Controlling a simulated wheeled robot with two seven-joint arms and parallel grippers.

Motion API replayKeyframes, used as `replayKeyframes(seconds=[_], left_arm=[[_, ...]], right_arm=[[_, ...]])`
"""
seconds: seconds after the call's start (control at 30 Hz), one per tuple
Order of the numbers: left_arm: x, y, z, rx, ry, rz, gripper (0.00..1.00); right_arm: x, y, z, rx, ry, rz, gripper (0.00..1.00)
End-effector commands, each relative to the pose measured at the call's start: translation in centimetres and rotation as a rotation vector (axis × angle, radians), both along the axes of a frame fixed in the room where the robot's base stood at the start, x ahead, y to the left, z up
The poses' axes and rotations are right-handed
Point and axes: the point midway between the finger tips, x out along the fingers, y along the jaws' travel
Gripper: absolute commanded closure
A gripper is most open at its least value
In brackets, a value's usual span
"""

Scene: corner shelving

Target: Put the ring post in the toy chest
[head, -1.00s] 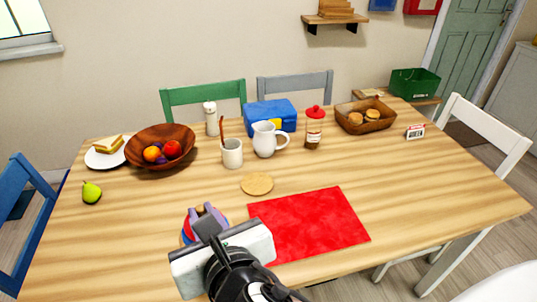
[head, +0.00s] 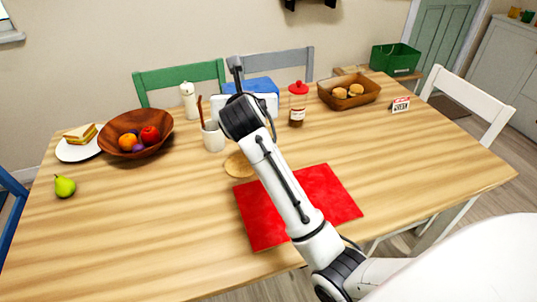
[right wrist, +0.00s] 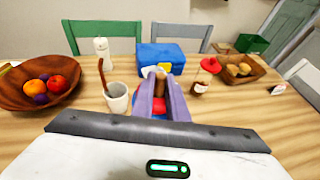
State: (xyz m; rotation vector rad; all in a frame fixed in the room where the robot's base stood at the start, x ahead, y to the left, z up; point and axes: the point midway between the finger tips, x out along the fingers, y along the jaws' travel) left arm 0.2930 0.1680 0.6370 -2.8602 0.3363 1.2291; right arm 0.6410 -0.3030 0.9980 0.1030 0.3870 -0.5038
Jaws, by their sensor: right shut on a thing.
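The ring post (right wrist: 158,106) shows in the right wrist view between the purple fingers of my right gripper (right wrist: 161,88). In the head view my right arm crosses the table and the held post is hidden. My left gripper is not in view.
A blue box (right wrist: 160,57) with a yellow clasp, a mug (right wrist: 117,97), a red-lidded jar (head: 298,106) and a white shaker (head: 188,99) stand on the table. A fruit bowl (head: 113,126) is left, a bread basket (head: 349,103) right. The red mat (head: 262,218) is bare.

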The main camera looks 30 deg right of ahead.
Motion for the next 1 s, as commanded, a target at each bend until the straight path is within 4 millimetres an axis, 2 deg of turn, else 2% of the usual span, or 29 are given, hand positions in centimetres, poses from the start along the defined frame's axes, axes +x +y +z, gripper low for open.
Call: replayKeyframes(seconds=[0.03,0.1,0.2,0.33,0.6,0.83,1.0], left_arm=[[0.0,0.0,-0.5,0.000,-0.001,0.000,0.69],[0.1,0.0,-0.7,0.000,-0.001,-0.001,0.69],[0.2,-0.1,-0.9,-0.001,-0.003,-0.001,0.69],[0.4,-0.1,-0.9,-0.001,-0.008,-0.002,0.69],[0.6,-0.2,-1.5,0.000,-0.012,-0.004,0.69],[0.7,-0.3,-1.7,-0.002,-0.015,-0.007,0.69],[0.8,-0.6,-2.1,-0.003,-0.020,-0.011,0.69]], right_arm=[[0.7,-1.7,-1.0,0.002,0.000,-0.028,1.00],[1.3,-3.6,-2.1,0.003,0.000,-0.056,1.00],[1.8,-5.7,-3.5,0.002,-0.001,-0.087,1.00],[2.2,-7.3,-4.8,0.002,-0.003,-0.110,1.00],[2.3,-7.8,-9.1,0.001,-0.002,-0.118,1.00],[2.3,-7.8,-11.5,0.000,-0.002,-0.117,1.00],[2.3,-7.8,-14.4,0.002,-0.002,-0.117,1.00]])
